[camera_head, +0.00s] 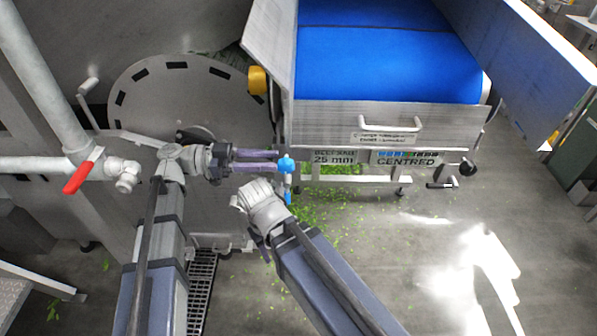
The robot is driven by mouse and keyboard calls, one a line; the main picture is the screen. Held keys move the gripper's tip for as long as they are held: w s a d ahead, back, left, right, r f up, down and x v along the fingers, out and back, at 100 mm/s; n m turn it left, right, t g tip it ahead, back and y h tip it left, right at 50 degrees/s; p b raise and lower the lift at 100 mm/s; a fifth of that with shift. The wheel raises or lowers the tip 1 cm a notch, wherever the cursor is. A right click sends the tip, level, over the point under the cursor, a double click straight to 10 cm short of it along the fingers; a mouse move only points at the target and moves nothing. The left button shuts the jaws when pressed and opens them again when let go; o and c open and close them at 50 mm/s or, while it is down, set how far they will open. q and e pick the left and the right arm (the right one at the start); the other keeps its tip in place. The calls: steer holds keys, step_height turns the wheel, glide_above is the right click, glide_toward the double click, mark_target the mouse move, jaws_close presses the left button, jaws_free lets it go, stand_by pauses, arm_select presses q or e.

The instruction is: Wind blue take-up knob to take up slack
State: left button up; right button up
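The blue take-up knob (286,164) sits at the left front corner of the conveyor, below its metal side plate. A narrower blue piece (288,197) shows just below it. My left gripper (277,160) comes in level from the left, its two dark fingers parted. Its fingertips meet the left edge of the knob. I cannot tell whether they clamp it or only lie against it. My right arm's pale wrist (262,204) is just below and left of the knob.
The blue belt (385,60) lies inside the metal conveyor frame. Below its front handle (391,125) are labels reading "25 mm" (334,158) and "CENTRED" (406,160). Green scraps litter the floor; the right floor is open.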

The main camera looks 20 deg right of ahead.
arm_select(q)
steer(key=shift+f+b, duration=0.5)
steer(key=shift+f, duration=0.3)
steer(key=shift+x, duration=3.95)
jaws_close()
